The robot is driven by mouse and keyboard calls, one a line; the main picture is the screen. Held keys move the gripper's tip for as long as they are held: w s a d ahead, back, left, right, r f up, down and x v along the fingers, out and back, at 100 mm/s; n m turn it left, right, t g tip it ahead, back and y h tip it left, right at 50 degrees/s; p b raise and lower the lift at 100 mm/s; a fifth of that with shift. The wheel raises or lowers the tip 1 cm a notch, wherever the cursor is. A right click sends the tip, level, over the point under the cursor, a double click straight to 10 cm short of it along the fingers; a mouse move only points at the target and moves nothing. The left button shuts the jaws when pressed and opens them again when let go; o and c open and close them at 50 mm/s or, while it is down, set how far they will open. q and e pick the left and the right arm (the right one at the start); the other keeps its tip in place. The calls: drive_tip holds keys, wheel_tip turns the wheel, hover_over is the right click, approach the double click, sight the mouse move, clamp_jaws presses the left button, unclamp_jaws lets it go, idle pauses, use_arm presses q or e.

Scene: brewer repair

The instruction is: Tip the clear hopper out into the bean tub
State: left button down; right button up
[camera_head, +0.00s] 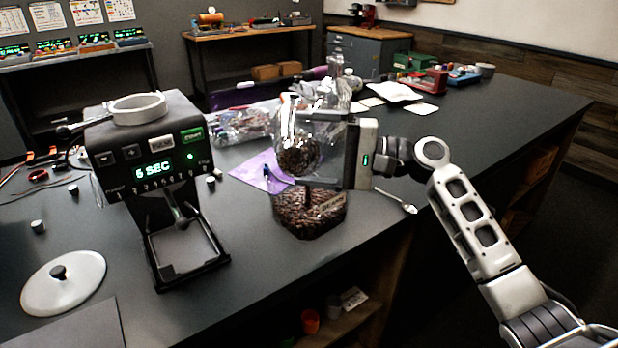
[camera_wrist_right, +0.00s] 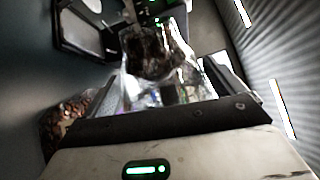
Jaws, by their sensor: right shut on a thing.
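The clear hopper (camera_head: 290,125) is in the jaws of my right gripper (camera_head: 312,148), held above the table. Dark beans show inside it in the head view. The hopper also fills the middle of the right wrist view (camera_wrist_right: 165,72), with dark beans toward its far end. The bean tub (camera_head: 308,215), clear and full of brown beans with a label, stands on the table directly below the hopper in the picture. Its beans also show at the left of the wrist view (camera_wrist_right: 65,122). I cannot tell the hopper's exact tilt. My left gripper is out of view.
The grinder (camera_head: 160,165) with a lit display stands left of the tub. A white round lid (camera_head: 63,283) lies at front left. A purple cloth (camera_head: 258,172) lies behind the tub, and a spoon (camera_head: 398,201) lies to its right. The table's right side is mostly clear.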

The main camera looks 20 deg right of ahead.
drive_tip(key=shift+w+d+r+m, duration=0.2)
drive_tip(key=shift+w+r+m, duration=0.1)
drive_tip(key=shift+w+m, duration=0.2)
drive_tip(key=shift+w+d+r+m, duration=0.15)
drive_tip(key=shift+w+r+m, duration=0.2)
drive_tip(key=shift+m, duration=0.25)
idle(0.4)
drive_tip(key=shift+w+d+r+m, duration=0.2)
drive_tip(key=shift+w+d+m, duration=0.1)
drive_tip(key=shift+w+m, duration=0.45)
drive_tip(key=shift+w+d+r+m, duration=0.25)
drive_tip(key=shift+w+m, duration=0.3)
drive_tip(key=shift+m, duration=0.4)
idle(0.5)
drive_tip(key=shift+f, duration=0.1)
idle(0.7)
